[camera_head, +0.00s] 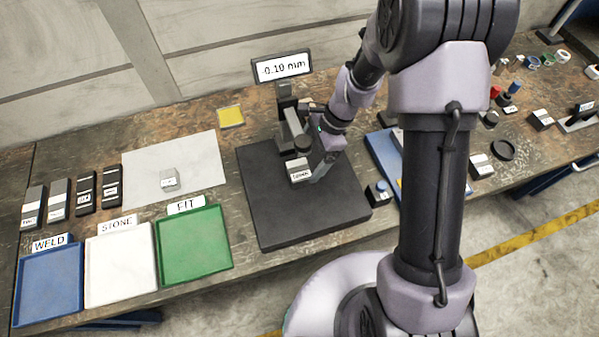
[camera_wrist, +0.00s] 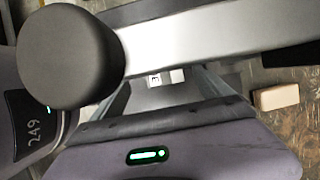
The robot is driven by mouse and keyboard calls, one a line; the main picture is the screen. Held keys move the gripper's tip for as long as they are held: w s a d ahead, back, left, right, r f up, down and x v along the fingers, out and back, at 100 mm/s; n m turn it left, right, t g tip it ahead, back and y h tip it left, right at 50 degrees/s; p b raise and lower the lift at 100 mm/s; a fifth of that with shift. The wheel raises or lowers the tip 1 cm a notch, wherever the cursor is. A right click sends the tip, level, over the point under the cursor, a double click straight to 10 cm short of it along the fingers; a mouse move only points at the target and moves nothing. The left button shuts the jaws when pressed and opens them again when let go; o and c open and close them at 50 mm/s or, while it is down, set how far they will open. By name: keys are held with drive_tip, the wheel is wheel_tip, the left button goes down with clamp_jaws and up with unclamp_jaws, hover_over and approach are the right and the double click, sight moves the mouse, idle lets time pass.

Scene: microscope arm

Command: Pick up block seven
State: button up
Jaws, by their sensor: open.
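A small grey block with a white label (camera_head: 300,171) sits on the dark plate (camera_head: 262,222) under the gauge stand. Its label is too small to read surely, so I cannot confirm that it is block seven. My gripper (camera_head: 318,172) is open and low beside this block, on its right in the head view. In the wrist view, a pale labelled face (camera_wrist: 157,79) shows between the fingers of my gripper (camera_wrist: 162,88). I cannot tell whether the fingers touch it. The stand's dark round part (camera_wrist: 70,57) and metal bar (camera_wrist: 210,35) hide much of the wrist view.
The gauge stand with its display (camera_head: 282,67) rises close to my gripper. Several labelled blocks (camera_head: 85,190) stand at the left. Another grey block (camera_head: 169,180) lies on a pale sheet (camera_head: 200,150). Blue (camera_head: 50,290), white (camera_head: 121,268) and green (camera_head: 194,248) trays are empty.

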sight(300, 169)
drive_tip(key=x, duration=0.2)
drive_tip(key=b+x, duration=0.1)
drive_tip(key=x, duration=0.2)
drive_tip(key=shift+w+a+f+b, duration=0.2)
drive_tip(key=shift+w+f+b, duration=0.05)
drive_tip(key=shift+f+b, duration=0.1)
drive_tip(key=shift+r, duration=0.15)
drive_tip(key=shift+c, duration=0.7)
clamp_jaws()
